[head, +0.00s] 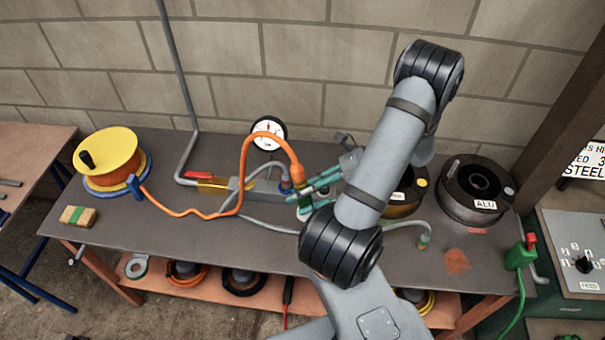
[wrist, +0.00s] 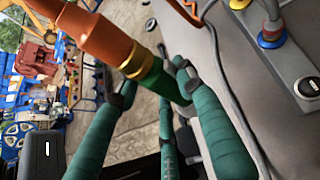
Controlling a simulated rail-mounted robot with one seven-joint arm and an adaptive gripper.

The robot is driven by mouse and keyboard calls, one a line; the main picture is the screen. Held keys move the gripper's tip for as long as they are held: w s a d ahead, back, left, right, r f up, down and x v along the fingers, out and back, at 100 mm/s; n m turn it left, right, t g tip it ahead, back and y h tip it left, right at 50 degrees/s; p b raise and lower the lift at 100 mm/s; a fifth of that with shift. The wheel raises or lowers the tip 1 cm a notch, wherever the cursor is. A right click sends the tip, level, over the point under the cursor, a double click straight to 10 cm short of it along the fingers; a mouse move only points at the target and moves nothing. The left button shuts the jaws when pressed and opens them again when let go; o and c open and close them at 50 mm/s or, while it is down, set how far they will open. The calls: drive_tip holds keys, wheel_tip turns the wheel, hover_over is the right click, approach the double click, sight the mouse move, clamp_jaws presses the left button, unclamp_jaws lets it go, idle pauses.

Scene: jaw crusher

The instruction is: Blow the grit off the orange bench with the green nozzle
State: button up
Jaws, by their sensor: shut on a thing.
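My gripper (head: 312,186) is over the middle of the grey-topped bench (head: 190,150) and is shut on the green nozzle (head: 305,204). In the wrist view the green nozzle (wrist: 165,84) sits between my green fingers (wrist: 156,88), below a brass ring and an orange fitting (wrist: 92,36). An orange hose (head: 246,150) runs from the fitting to the yellow-topped reel (head: 107,158) at the left. The bench has orange legs and an orange lower shelf (head: 200,294). A separate orange-brown table (head: 30,150) stands at the far left. I cannot make out grit for certain; a reddish patch (head: 456,260) shows on the grey top.
A round gauge (head: 268,134) and a valve block (head: 235,184) stand behind my gripper. A grey hose ends in a green fitting (head: 423,241). Dark spools, one labelled ALU (head: 478,188), stand at the right. The bench's front left is mostly clear beyond a yellow-green block (head: 78,216).

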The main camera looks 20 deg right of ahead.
sight(305, 183)
drive_tip(key=shift+w+d+r+n+g+p, duration=0.2)
drive_tip(key=shift+w+d+r+n+g, duration=0.1)
drive_tip(key=shift+w+r+g, duration=0.15)
drive_tip(key=shift+w+d+r+n+g+p, duration=0.2)
drive_tip(key=shift+r+n+g, duration=0.15)
drive_tip(key=shift+r, duration=0.15)
drive_tip(key=shift+w+r+n+g+h, duration=0.25)
drive_tip(key=shift+w+r+g+h, duration=0.15)
drive_tip(key=shift+w+a+r, duration=0.1)
drive_tip(key=shift+s+a+b, duration=0.15)
drive_tip(key=shift+s+a, duration=0.3)
drive_tip(key=shift+s, duration=0.4)
drive_tip(key=shift+s+a+b, duration=0.1)
drive_tip(key=shift+s+a, duration=0.3)
drive_tip(key=shift+s, duration=0.4)
drive_tip(key=shift+s+a+b, duration=0.15)
drive_tip(key=shift+s+a, duration=0.3)
drive_tip(key=shift+s, duration=0.4)
drive_tip(key=shift+w+a+b, duration=0.7)
drive_tip(key=shift+w+a, duration=1.8)
drive_tip(key=shift+a, duration=1.9)
drive_tip(key=shift+w+d+p, duration=0.2)
drive_tip(key=shift+w+d, duration=0.25)
drive_tip(key=shift+w, duration=0.35)
drive_tip(key=shift+w+d+p, duration=0.15)
drive_tip(key=shift+w+d, duration=0.25)
drive_tip(key=shift+w, duration=0.4)
drive_tip(key=shift+w+d+p, duration=0.2)
drive_tip(key=shift+w+d, duration=0.25)
drive_tip(key=shift+w, duration=0.35)
